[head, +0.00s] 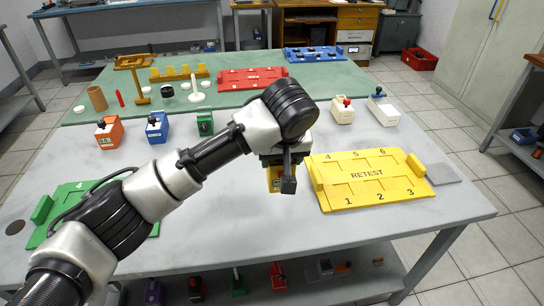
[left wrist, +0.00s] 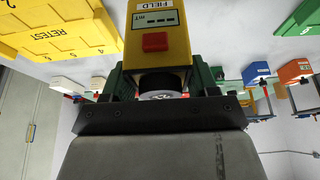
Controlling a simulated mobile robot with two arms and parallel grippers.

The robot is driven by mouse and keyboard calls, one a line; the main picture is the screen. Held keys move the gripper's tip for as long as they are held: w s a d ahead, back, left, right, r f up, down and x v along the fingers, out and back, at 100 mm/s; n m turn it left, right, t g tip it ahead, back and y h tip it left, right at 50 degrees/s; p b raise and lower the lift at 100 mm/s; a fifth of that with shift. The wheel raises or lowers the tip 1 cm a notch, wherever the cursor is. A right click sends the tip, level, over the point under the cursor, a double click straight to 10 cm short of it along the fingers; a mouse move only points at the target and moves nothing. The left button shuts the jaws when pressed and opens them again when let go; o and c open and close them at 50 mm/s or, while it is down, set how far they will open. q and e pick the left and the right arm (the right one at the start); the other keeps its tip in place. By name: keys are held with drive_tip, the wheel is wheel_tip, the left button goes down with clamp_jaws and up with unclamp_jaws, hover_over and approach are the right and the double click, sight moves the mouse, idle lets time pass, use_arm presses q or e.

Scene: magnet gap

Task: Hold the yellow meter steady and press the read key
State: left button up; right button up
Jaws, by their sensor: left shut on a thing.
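The yellow meter (head: 274,178) is mostly hidden behind my left gripper (head: 284,176) in the head view. In the left wrist view, the yellow meter (left wrist: 172,22) shows a white label reading FIELD mT, with dashes on its display. Its red read key (left wrist: 155,41) is on the front face, and nothing covers it. A dark round part with a pale ring lies between the meter's face and the gripper. My left gripper is shut on the meter, over the grey table's middle. I cannot tell whether the meter touches the table. My right gripper is not in view.
A yellow RETEST tray (head: 365,190) lies just right of the meter. A green tray (head: 70,200) is at the left. Orange (head: 109,134), blue (head: 157,127), green (head: 205,123) and white (head: 342,113) boxes stand behind. The front middle of the table (head: 240,225) is clear.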

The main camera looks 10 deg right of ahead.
use_arm(q)
drive_tip(key=shift+w+a+f+p, duration=0.15)
drive_tip(key=shift+w+a+f, duration=0.85)
drive_tip(key=shift+a+f, duration=0.75)
drive_tip(key=shift+w+a+f+p, duration=0.15)
drive_tip(key=shift+w+a+f, duration=0.9)
drive_tip(key=shift+a+f, duration=0.65)
drive_tip(key=shift+w+a+f+p, duration=0.15)
drive_tip(key=shift+w+a+f, duration=0.85)
drive_tip(key=shift+a+f, duration=0.7)
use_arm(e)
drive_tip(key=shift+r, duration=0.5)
use_arm(q)
drive_tip(key=shift+d+f, duration=0.15)
drive_tip(key=shift+f, duration=0.15)
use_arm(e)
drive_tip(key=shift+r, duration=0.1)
use_arm(q)
drive_tip(key=shift+f+p, duration=0.1)
drive_tip(key=shift+p, duration=0.65)
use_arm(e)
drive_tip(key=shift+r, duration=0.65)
use_arm(q)
drive_tip(key=shift+s+f, duration=0.1)
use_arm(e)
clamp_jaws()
